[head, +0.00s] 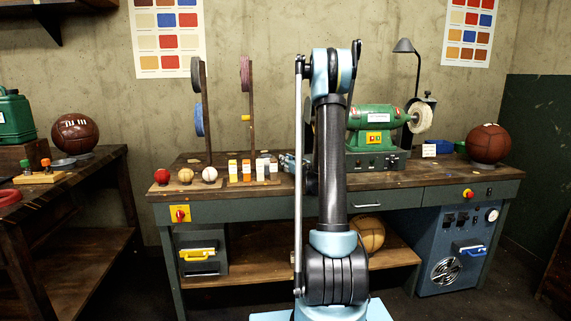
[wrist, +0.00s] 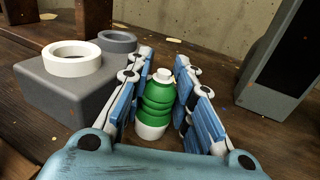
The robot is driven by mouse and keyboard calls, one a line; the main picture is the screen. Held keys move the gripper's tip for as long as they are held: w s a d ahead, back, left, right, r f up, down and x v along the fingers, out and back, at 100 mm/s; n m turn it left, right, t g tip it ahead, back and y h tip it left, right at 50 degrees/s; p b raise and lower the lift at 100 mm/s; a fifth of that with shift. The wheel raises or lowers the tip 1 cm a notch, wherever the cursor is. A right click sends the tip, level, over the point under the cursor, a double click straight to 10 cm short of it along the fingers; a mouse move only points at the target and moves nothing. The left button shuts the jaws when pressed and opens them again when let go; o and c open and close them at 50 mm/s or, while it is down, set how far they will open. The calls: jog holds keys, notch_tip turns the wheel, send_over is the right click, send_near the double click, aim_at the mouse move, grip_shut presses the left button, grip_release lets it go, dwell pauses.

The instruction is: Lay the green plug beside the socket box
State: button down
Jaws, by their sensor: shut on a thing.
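The green plug (wrist: 155,103), ribbed with a white top and white base, is between the fingers of my gripper (wrist: 160,92) in the wrist view. The fingers are shut on its sides, and it looks about upright. I cannot tell whether its base touches the bench. The grey socket box (wrist: 62,92), with a white ring (wrist: 72,60) on top, stands just left of the gripper. In the head view my arm hides the plug, the socket box and most of my gripper.
A dark wooden workbench (head: 425,178) carries a green grinder (head: 372,125) and a brown ball (head: 488,143). Small balls and blocks stand at its left. In the wrist view a grey upright block (wrist: 280,65) stands to the right, with bare wood (wrist: 230,115) between it and my gripper.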

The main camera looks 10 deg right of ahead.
jog(key=c, duration=1.6)
grip_release()
jog(key=shift+o, duration=0.2)
jog(key=v, duration=1.2)
